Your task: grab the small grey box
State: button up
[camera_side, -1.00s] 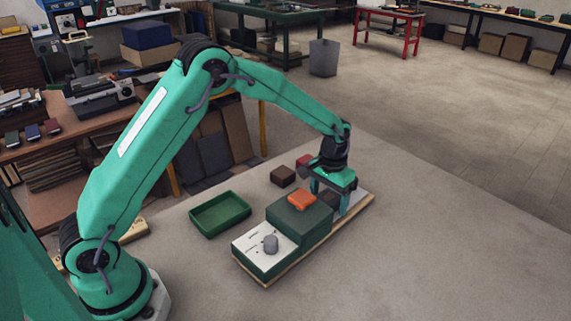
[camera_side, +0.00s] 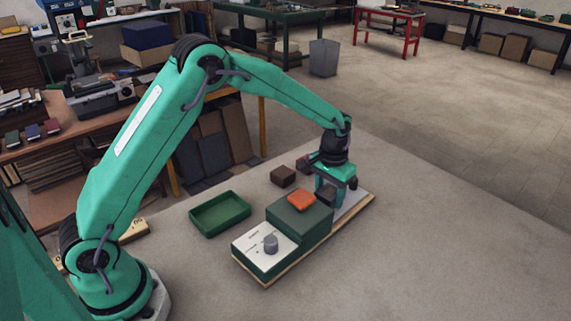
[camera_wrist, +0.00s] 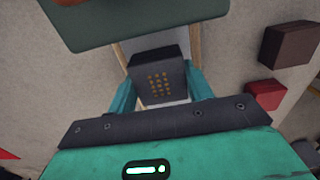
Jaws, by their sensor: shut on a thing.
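A small dark grey box (camera_wrist: 157,75) with a grid of yellowish dots on its face stands between the two teal fingers of my gripper (camera_wrist: 160,92) in the wrist view. My gripper is shut on it, one finger at each side. In the side view my gripper (camera_side: 331,192) is low over the far right end of a wooden-edged base, just behind a green block. The box (camera_side: 324,196) shows there only as a dark patch, mostly hidden by the fingers and the green block. I cannot tell whether it still touches the base.
The green block (camera_side: 304,222) carries an orange piece (camera_side: 301,200); a white-topped panel with a grey knob (camera_side: 270,243) is in front. A green tray (camera_side: 220,226) stands left. A brown block (camera_side: 283,177) and a red block (camera_wrist: 267,94) lie nearby. The floor at right is clear.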

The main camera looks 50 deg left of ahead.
aim_at(330, 192)
notch_tip(330, 192, up, 8)
jog(key=shift+r, duration=0.2)
jog(key=shift+r, duration=0.1)
dwell(0.7)
